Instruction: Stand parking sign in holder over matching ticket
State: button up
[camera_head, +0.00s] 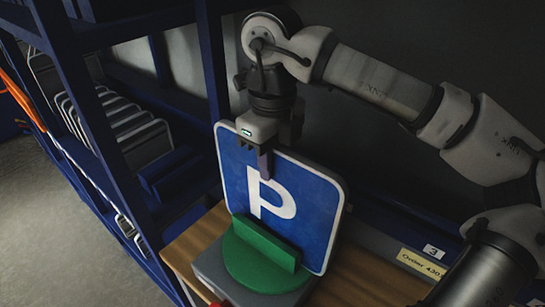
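The parking sign (315,205) is a blue square panel with a white border and a white P. It stands nearly upright behind the raised green bar of a round green holder (262,248), which sits on a grey base. The bar hides part of the sign's lower edge, so I cannot tell whether it is seated in a slot. My gripper (266,165) is at the sign's top edge, with one dark finger against its front face; the other finger is hidden behind it. It looks shut on the sign. A yellowish ticket (421,263) reading "Order 430", partly cut off, lies right of the sign.
A white label marked 3 (432,251) is on the blue ledge above the ticket. The wooden table top (360,288) is bare between holder and ticket. A blue rack (75,80) with several pale panels stands close on the left. A dark wall is behind.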

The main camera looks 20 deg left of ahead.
grip_shut()
jog(key=shift+r+p, duration=0.45)
jog(key=shift+r, duration=4.35)
